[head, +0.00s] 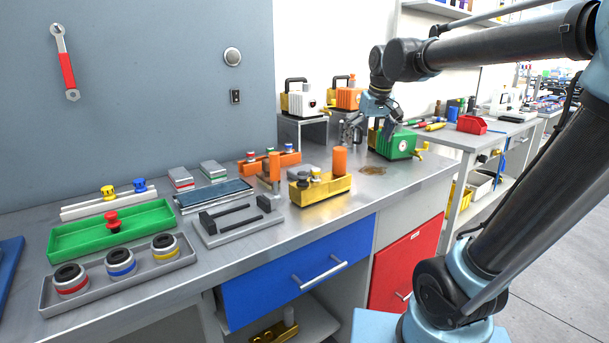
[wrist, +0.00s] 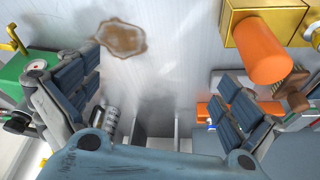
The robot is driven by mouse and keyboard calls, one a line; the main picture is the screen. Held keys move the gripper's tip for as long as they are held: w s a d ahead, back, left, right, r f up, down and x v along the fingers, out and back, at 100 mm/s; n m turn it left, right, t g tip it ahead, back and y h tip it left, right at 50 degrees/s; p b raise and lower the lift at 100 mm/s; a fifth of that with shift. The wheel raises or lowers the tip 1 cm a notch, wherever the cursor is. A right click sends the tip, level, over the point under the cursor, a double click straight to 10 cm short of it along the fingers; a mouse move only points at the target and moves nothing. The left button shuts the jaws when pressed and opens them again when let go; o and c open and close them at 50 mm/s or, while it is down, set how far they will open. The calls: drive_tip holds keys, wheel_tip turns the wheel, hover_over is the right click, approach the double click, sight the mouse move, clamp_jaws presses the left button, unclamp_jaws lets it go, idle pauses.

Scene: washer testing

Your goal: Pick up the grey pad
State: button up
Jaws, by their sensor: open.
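No thing is plainly a grey pad. The nearest matches in the head view are two small grey-topped blocks at the back of the workbench, one with a red band (head: 180,178) and one with a green band (head: 213,171). I cannot tell whether either is the pad. My gripper (head: 376,117) is at the right end of the bench, above it and beside the green machine (head: 402,145), well to the right of those blocks. In the wrist view my gripper (wrist: 157,100) has its fingers wide apart, with bare metal benchtop between them and nothing held.
A yellow block (head: 325,188) with an orange cylinder (head: 340,161) stands mid-bench. A brown stain (head: 372,170) marks clear benchtop near the green machine. A grey tray (head: 240,228) with dark tools and a green tray (head: 80,238) lie left. A metal riser (head: 302,121) stands behind.

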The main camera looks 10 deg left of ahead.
drive_tip(key=s+a+r+n+g, duration=0.1)
drive_tip(key=a+r+n, duration=0.15)
drive_tip(key=a, duration=0.65)
drive_tip(key=s+a+r+n+g, duration=0.1)
drive_tip(key=a+r, duration=0.2)
drive_tip(key=a, duration=0.6)
hover_over(303, 168)
drive_tip(key=s, duration=0.1)
drive_tip(key=shift+n, duration=0.25)
drive_tip(key=f, duration=1.1)
drive_tip(key=shift+d+f, duration=0.3)
drive_tip(key=shift+d, duration=0.05)
drive_tip(key=shift+x, duration=2.6)
drive_tip(key=shift+w, duration=0.1)
drive_tip(key=c, duration=0.8)
drive_tip(key=shift+c, duration=0.3)
drive_tip(key=shift+r, duration=0.15)
drive_tip(key=w+a+v, duration=0.1)
drive_tip(key=v, duration=0.8)
drive_tip(key=shift+r, duration=0.5)
